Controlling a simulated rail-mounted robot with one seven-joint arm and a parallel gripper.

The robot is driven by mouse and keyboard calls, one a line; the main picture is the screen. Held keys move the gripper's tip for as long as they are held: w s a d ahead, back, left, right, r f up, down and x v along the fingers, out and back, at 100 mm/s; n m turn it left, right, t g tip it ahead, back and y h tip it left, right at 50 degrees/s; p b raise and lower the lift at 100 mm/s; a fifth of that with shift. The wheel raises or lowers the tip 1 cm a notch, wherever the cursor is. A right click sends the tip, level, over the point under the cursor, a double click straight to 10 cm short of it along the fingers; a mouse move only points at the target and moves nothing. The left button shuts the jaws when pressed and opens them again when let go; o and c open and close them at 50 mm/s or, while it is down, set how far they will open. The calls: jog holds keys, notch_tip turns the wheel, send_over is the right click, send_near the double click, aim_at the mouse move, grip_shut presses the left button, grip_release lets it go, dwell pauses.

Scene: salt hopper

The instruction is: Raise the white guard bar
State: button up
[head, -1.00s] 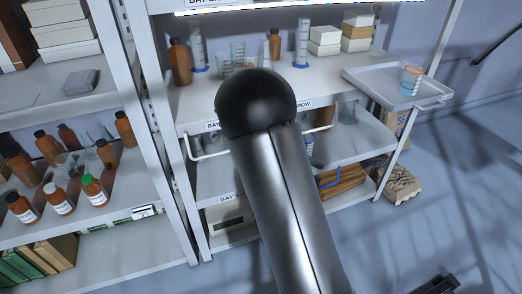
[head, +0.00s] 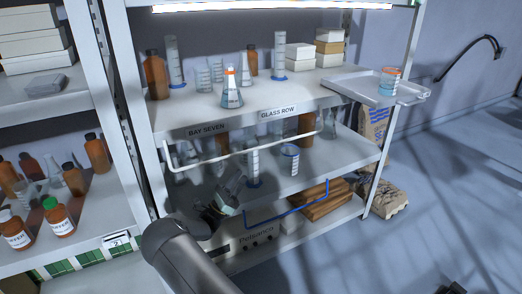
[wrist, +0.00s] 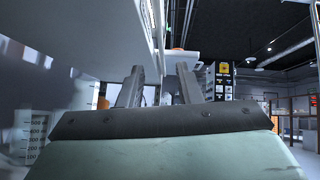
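The white guard bar (head: 245,149) runs across the front of the middle shelf bay, below the labels "BAY SEVEN" and "GLASS ROW". The bar cannot be made out clearly in the wrist view.
Glassware stands behind the bar on the middle shelf (head: 275,183). A flask with an orange band (head: 232,92) stands on the shelf above. A blue bar (head: 290,205) fronts the lower shelf. A grey tray (head: 350,86) holding a beaker (head: 388,84) juts out right.

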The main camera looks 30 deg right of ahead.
aim_at(262, 147)
jog(key=b+x, duration=0.1)
jog(key=x, duration=1.2)
jog(key=shift+d+r, duration=0.15)
jog(key=shift+r, duration=0.05)
grip_shut()
